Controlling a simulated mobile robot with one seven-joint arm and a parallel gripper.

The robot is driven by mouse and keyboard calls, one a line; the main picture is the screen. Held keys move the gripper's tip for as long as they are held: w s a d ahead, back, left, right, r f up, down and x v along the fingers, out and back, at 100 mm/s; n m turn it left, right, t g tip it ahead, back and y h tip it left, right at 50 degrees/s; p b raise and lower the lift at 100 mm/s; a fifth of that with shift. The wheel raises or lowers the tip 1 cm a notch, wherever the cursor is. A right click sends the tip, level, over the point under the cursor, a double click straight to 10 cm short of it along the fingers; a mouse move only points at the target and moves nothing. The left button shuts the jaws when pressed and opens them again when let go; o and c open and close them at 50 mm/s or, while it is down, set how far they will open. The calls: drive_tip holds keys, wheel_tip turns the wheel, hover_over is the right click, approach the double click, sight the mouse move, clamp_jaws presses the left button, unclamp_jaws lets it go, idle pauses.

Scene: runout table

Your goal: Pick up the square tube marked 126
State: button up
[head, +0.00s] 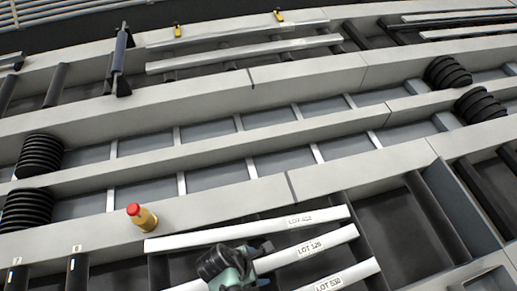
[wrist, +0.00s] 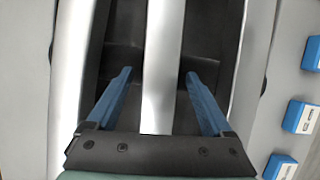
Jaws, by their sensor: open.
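The square tube marked LOT 126 (head: 312,245) is a pale bar lying between two similar tubes, one with a partly unreadable LOT label (head: 300,222) and one marked LOT 530 (head: 340,279). My gripper (head: 236,264) is over the left part of these tubes and hides a stretch of the 126 tube. In the wrist view my gripper (wrist: 158,76) is open, its blue fingers on either side of a pale tube (wrist: 163,40), with a gap on each side. No marking shows on that tube there, but its middle position fits the 126 tube.
A neighbouring tube (wrist: 72,60) runs left of my fingers in the wrist view. Several blue blocks (wrist: 300,117) sit on the pale surface at right. A yellow bottle with a red cap (head: 142,217) stands on the rail behind the tubes. Black ribbed rollers (head: 40,155) lie beyond.

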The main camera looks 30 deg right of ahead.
clamp_jaws()
idle(1.3)
